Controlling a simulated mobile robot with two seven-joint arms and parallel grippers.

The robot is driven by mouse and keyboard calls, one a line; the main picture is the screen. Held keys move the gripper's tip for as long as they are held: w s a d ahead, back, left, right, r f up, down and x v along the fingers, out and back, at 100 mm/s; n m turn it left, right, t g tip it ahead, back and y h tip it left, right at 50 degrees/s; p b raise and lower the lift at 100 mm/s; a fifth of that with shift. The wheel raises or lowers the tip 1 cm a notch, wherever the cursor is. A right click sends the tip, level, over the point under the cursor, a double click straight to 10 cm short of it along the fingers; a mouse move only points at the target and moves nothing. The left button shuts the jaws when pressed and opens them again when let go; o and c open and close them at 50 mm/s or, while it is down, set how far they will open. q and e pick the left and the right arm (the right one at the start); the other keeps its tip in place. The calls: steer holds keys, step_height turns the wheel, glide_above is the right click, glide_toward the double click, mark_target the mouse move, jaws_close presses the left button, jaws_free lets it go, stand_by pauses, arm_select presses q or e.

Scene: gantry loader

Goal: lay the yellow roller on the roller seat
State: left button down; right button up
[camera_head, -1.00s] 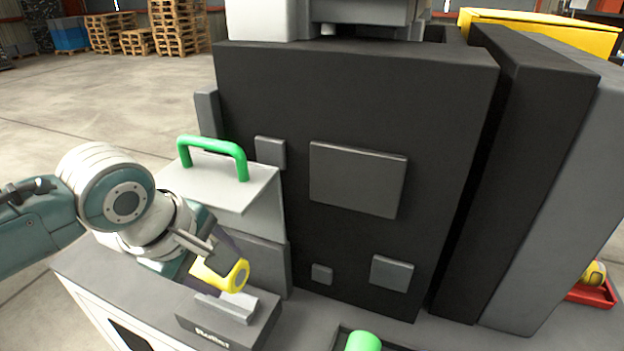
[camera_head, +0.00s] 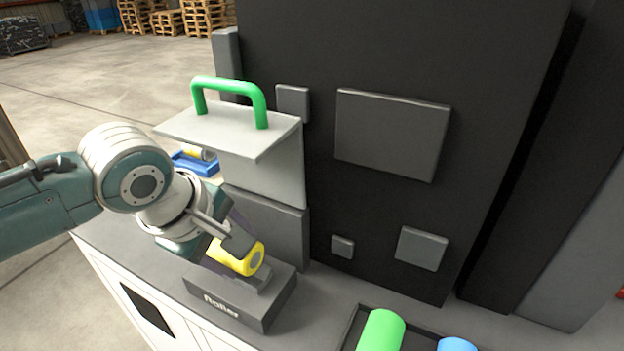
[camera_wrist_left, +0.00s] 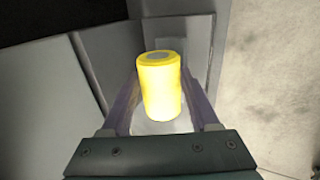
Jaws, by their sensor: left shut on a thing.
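The yellow roller (camera_head: 243,256) is a short cylinder with a grey end face. My left gripper (camera_head: 228,250) is shut on it, and in the left wrist view the roller (camera_wrist_left: 161,88) stands between the two fingers (camera_wrist_left: 160,105). The roller seat is a dark grey block labelled "Roller" (camera_head: 238,310) on the counter. The roller is right over the top of the seat; whether it touches the seat cannot be told. My right gripper is not in view.
A large dark machine body (camera_head: 330,225) stands just behind and right of the seat. A grey shelf with a green handle (camera_head: 230,88) overhangs behind my left wrist. A dark tray with a green cylinder (camera_head: 381,331) and a blue one (camera_head: 457,345) lies at the front right. A blue tray (camera_head: 197,168) sits behind.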

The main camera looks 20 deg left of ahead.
arm_select(q)
steer(key=shift+c, duration=0.3)
jaws_free()
steer(key=shift+r, duration=0.1)
steer(key=w+r+p+v, duration=0.1)
steer(key=w+p+v, duration=0.1)
steer(key=p+v, duration=0.9)
steer(key=v, duration=0.4)
steer(key=shift+w+r, duration=0.2)
steer(key=shift+r, duration=0.05)
steer(key=shift+d+r, duration=0.1)
stand_by(0.4)
